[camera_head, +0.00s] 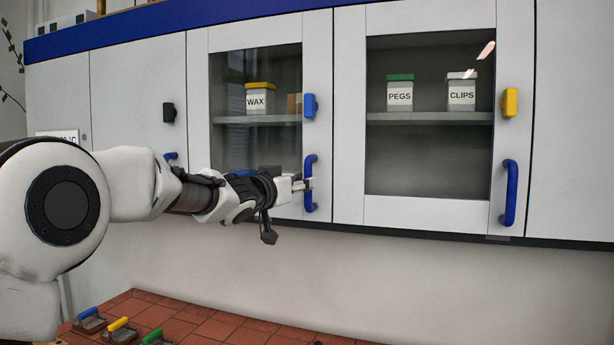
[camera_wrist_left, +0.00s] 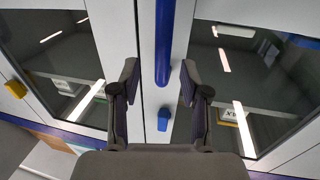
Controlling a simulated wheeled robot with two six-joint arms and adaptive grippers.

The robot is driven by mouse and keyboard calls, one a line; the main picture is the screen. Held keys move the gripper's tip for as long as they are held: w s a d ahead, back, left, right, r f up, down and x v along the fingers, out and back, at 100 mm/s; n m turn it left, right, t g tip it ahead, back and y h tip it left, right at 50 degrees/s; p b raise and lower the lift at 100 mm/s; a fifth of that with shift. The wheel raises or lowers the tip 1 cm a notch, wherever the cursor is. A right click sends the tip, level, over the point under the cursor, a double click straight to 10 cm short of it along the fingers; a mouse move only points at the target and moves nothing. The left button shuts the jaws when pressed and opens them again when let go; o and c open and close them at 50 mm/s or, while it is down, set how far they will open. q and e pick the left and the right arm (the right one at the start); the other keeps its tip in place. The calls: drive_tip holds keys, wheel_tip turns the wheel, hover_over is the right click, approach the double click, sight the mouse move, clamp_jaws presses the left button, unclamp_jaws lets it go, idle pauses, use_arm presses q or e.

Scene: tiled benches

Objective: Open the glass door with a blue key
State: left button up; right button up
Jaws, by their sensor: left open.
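The glass door with the blue key (camera_head: 319,60) is the left of two glass doors on the wall cupboard, and it looks shut. Its blue key (camera_head: 311,105) sits on the right frame, and its upright blue handle (camera_head: 310,195) is below it. My left gripper (camera_head: 303,184) is open at this handle. In the left wrist view the handle (camera_wrist_left: 165,40) lies between the open fingers (camera_wrist_left: 160,75), with no clear contact on either side. The blue key (camera_wrist_left: 164,118) also shows there. My right gripper is not in view.
A second glass door has a yellow key (camera_head: 510,102) and blue handle (camera_head: 510,193). A solid door at left has a black key (camera_head: 169,112). Boxes marked WAX (camera_head: 260,98), PEGS (camera_head: 400,92) and CLIPS (camera_head: 461,92) stand behind glass. Coloured-handled items (camera_head: 119,327) lie on the tiled bench.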

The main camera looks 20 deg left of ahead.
sight(308, 200)
use_arm(q)
drive_tip(key=x, duration=0.2)
drive_tip(key=p+x, duration=0.1)
drive_tip(key=x, duration=0.1)
drive_tip(key=p+x, duration=0.1)
drive_tip(key=shift+w+a+f, duration=0.25)
drive_tip(key=shift+w+f, duration=0.1)
drive_tip(key=shift+w, duration=0.1)
drive_tip(key=shift+a, duration=0.1)
drive_tip(key=shift+s, duration=0.2)
drive_tip(key=shift+s+r, duration=0.15)
drive_tip(key=c, duration=0.3)
drive_tip(key=shift+s+d, duration=0.1)
drive_tip(key=shift+d, duration=0.2)
clamp_jaws()
drive_tip(key=shift+a, duration=0.15)
